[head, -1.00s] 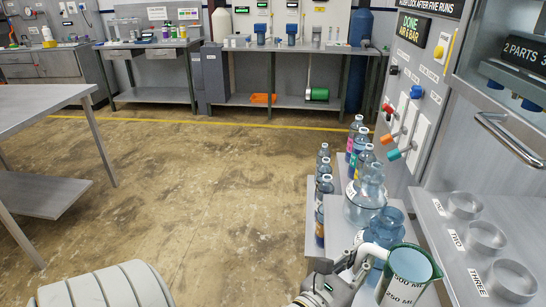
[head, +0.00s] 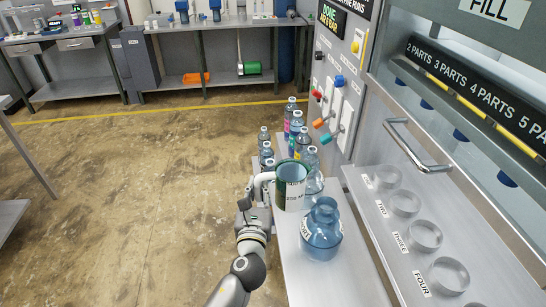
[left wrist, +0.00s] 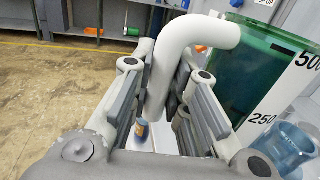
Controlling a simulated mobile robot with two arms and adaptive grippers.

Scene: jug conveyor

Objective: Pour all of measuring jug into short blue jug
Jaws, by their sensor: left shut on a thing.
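The measuring jug (head: 291,196) is white and green with volume marks. In the head view it is held up above the narrow grey shelf, just beyond and left of the short blue jug, and looks about upright. My left gripper (head: 254,196) is shut on its white handle, which shows between the fingers in the left wrist view (left wrist: 168,75). The short blue jug (head: 321,238) is see-through, with a narrower neck and a label, and stands upright on the shelf. Its blue body shows at the lower right of the left wrist view (left wrist: 285,145). My right gripper is not in view.
Several clear bottles (head: 296,124) stand at the far end of the shelf (head: 335,285), with another clear vessel (head: 314,185) partly hidden behind the measuring jug. A machine with a bar handle (head: 418,145) and several numbered round cups (head: 425,235) lies to the right. Open floor lies left.

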